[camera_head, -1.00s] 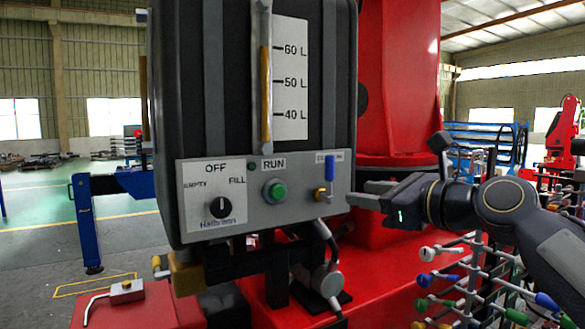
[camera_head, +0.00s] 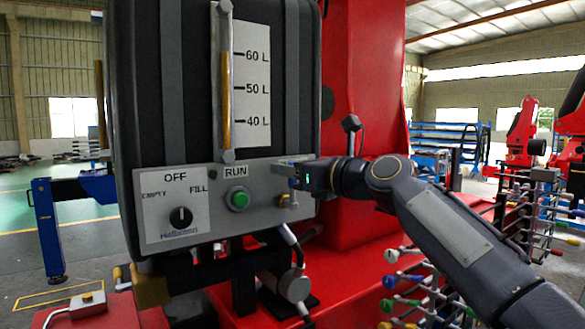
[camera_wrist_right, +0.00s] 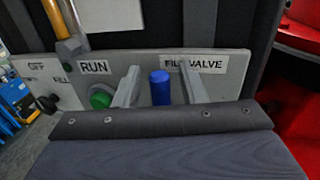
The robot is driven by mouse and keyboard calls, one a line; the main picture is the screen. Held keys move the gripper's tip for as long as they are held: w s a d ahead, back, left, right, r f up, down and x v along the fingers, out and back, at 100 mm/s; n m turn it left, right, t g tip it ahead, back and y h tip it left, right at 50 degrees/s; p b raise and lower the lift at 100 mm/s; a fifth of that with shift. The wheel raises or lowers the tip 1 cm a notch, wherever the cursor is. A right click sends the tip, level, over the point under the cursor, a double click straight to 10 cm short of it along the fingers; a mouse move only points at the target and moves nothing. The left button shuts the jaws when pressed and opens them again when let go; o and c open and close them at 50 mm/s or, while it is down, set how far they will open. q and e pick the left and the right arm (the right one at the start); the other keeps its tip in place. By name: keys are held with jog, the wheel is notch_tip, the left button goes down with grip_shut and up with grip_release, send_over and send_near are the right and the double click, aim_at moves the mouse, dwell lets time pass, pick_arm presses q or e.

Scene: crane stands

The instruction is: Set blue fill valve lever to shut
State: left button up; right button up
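The blue fill valve lever (camera_wrist_right: 160,87) stands upright on the grey panel under the FILL VALVE label (camera_wrist_right: 195,64) in the right wrist view. My right gripper (camera_wrist_right: 159,86) is open, with one finger on each side of the lever and a gap visible on both sides. In the head view my right gripper (camera_head: 283,172) is at the panel's right end and hides most of the lever; the brass valve body (camera_head: 285,200) shows just below. My left gripper is not in view.
The green RUN button (camera_head: 238,198) sits left of the valve, close to one finger in the wrist view. Further left is the black selector knob (camera_head: 181,217). Racks of coloured levers (camera_head: 405,280) stand below my right arm.

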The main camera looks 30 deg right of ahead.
grip_shut()
jog(key=shift+d, duration=0.15)
jog(key=d+f+m+t+h+p, duration=0.1)
jog(key=d+f+m, duration=0.2)
jog(key=m, duration=0.7)
jog(key=d+f+m+t+h+p, duration=0.1)
jog(key=d+f+m, duration=0.3)
jog(key=m, duration=0.6)
jog(key=shift+w+f+t+h+p, duration=0.25)
jog(key=shift+t+h+p, duration=0.15)
jog(key=shift+h, duration=0.4)
jog(key=shift+m, duration=0.3)
grip_release()
